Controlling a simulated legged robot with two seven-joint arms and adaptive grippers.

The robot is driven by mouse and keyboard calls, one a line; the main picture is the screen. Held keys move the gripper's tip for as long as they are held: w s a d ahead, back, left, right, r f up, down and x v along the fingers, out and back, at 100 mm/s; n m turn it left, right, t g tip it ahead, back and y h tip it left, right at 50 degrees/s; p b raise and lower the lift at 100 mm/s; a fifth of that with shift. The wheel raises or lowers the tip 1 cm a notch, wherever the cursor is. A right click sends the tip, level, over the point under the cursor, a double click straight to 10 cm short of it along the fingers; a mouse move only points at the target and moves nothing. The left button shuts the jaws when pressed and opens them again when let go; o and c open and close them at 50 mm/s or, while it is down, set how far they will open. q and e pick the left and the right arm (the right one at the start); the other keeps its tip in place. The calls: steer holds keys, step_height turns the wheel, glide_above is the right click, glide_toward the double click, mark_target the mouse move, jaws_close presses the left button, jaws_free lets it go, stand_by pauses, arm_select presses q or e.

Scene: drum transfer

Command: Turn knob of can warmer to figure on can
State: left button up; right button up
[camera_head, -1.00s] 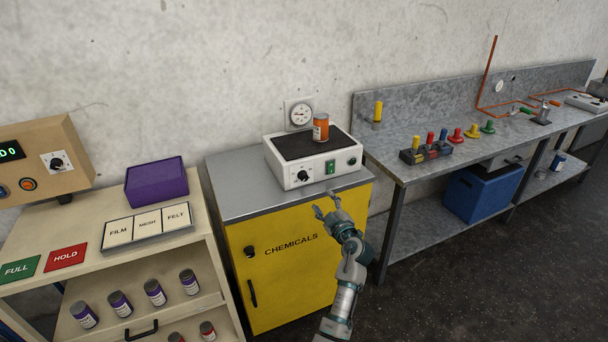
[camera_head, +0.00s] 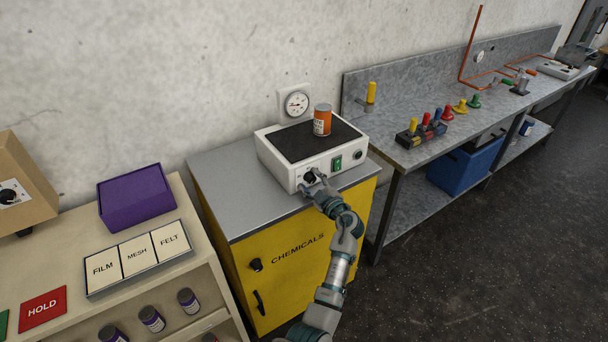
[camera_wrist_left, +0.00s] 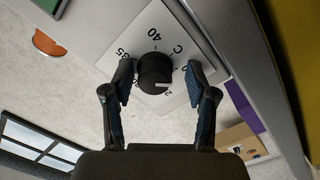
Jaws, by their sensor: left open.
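The can warmer (camera_head: 273,168) is a white box with a dark top plate, standing on the grey cabinet top. An orange can (camera_head: 322,120) with a grey lid stands upright on the plate; its figure is too small to read. The black knob (camera_head: 309,177) is on the warmer's front, left of a green switch (camera_head: 337,162). In the left wrist view the knob (camera_wrist_left: 155,70) has a white mark and a dial plate around it with 35 and 40 readable. My left gripper (camera_wrist_left: 160,84) is open, its fingers on either side of the knob. My right gripper is not in view.
The yellow chemicals cabinet (camera_head: 292,270) is under the warmer. A shelf unit with a purple box (camera_head: 135,197) and labelled cards stands at left. A metal bench (camera_head: 390,163) with coloured pegs stands at right. A round gauge (camera_head: 297,103) is on the wall behind.

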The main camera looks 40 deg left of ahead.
arm_select(q)
steer(key=shift+a, duration=0.5)
steer(key=shift+d, duration=0.35)
steer(key=shift+w+d+r, duration=0.1)
steer(key=shift+d+r, duration=0.05)
steer(key=shift+d, duration=0.35)
steer(key=shift+d+r, duration=0.15)
steer(key=shift+d, duration=0.3)
steer(key=c, duration=0.4)
steer(key=shift+d+r, duration=0.1)
steer(key=shift+d, duration=0.05)
steer(key=c, duration=0.4)
steer(key=shift+r, duration=0.1)
jaws_close()
steer(key=shift+a, duration=0.85)
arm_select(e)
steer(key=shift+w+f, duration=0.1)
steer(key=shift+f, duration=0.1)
